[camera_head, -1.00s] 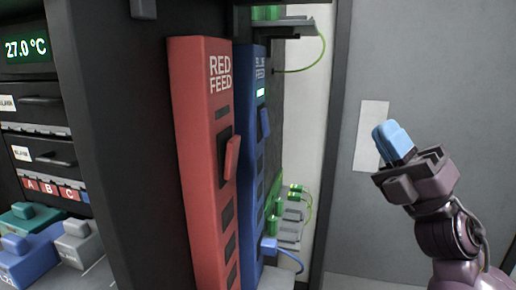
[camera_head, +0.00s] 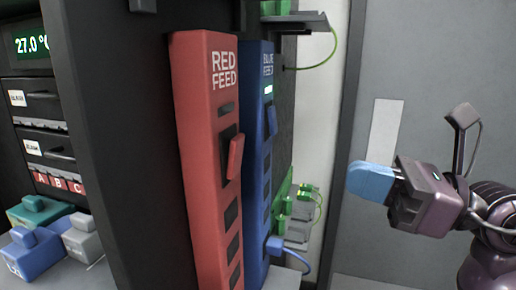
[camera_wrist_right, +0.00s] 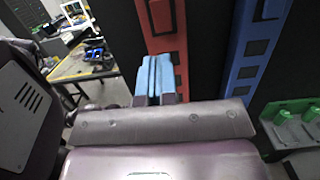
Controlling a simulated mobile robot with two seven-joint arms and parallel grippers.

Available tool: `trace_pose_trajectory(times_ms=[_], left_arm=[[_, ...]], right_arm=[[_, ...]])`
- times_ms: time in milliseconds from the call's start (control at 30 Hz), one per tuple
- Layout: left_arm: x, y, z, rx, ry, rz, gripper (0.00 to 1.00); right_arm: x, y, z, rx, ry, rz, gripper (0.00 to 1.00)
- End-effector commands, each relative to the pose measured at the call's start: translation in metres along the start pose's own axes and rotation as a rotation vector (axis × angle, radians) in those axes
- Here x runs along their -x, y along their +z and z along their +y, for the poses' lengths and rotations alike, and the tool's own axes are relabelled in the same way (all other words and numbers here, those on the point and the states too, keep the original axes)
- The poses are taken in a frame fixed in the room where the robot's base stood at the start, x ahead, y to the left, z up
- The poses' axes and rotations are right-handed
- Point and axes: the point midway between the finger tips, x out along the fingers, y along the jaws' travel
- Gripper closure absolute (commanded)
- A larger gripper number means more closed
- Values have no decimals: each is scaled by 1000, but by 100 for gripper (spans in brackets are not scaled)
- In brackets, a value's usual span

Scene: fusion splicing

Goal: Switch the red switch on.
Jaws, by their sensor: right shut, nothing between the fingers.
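The red switch (camera_head: 235,157) is a rocker on the front of the tall red strip labelled RED FEED (camera_head: 208,200). In the right wrist view the red strip (camera_wrist_right: 170,45) shows behind my fingers, with a red rocker (camera_wrist_right: 161,15) near the top edge. My right gripper (camera_head: 352,180) is at the right in the head view, its blue fingertips together and pointing left. It is empty and apart from the strips. Its blue fingers also show in the right wrist view (camera_wrist_right: 154,77). My left gripper is not in view.
A blue strip (camera_head: 257,190) with its own blue switch (camera_head: 271,120) stands right beside the red one. A grey shelf (camera_head: 300,22) juts out above. Green connectors (camera_head: 285,205) and a blue plug (camera_head: 276,244) sit low on the right. Open room lies between my right gripper and the strips.

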Motion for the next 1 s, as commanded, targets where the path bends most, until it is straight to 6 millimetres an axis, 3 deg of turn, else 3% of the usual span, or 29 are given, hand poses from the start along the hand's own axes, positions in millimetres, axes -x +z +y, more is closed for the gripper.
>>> trace_pose_trajectory(times_ms=[367,1000], left_arm=[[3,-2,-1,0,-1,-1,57],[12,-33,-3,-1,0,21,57]], right_arm=[[-13,2,0,-2,2,-4,100],[-119,3,1,-5,4,-4,100]])
